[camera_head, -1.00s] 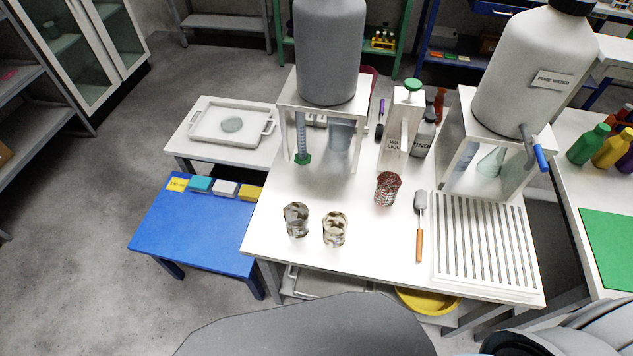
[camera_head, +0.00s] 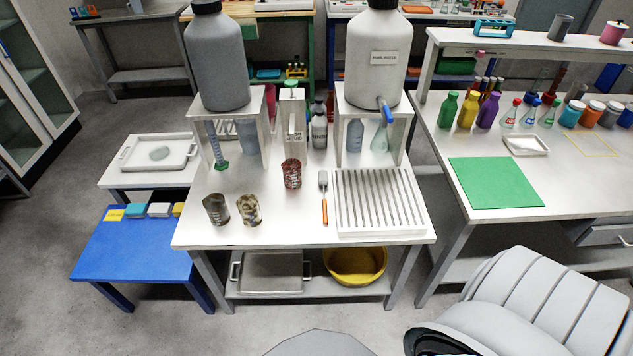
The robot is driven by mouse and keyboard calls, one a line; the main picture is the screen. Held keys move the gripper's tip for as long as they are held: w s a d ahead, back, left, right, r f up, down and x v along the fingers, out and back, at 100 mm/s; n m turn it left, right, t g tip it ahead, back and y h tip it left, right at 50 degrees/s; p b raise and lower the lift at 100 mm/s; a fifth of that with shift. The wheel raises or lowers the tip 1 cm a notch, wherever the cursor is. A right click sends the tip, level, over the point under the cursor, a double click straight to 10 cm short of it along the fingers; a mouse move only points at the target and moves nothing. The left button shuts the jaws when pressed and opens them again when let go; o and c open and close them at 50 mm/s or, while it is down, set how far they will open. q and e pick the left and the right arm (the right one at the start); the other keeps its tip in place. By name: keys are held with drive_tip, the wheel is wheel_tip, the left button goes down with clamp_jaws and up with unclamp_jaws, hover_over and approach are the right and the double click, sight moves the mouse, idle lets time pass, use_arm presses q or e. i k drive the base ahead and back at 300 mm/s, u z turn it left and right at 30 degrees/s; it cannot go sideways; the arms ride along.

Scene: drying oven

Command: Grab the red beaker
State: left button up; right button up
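The red beaker (camera_head: 292,174) stands upright on the white table (camera_head: 290,225), with a mottled red and white look. It is in front of the white holder with the green top and left of a spatula with an orange handle (camera_head: 324,198). Two brownish clear beakers stand nearer the front edge, one on the left (camera_head: 216,209) and one on the right (camera_head: 248,209). Neither of my grippers shows in the view. Part of my own grey body shows at the bottom.
A slatted white rack (camera_head: 379,201) lies right of the spatula. Two stands carry a grey tank (camera_head: 218,60) and a white tank (camera_head: 376,75) behind. A low blue table (camera_head: 130,250) is at left. A side bench with a green mat (camera_head: 495,183) is at right.

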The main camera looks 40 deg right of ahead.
sight(291, 167)
drive_tip(key=k, duration=0.25)
drive_tip(key=z, duration=1.15)
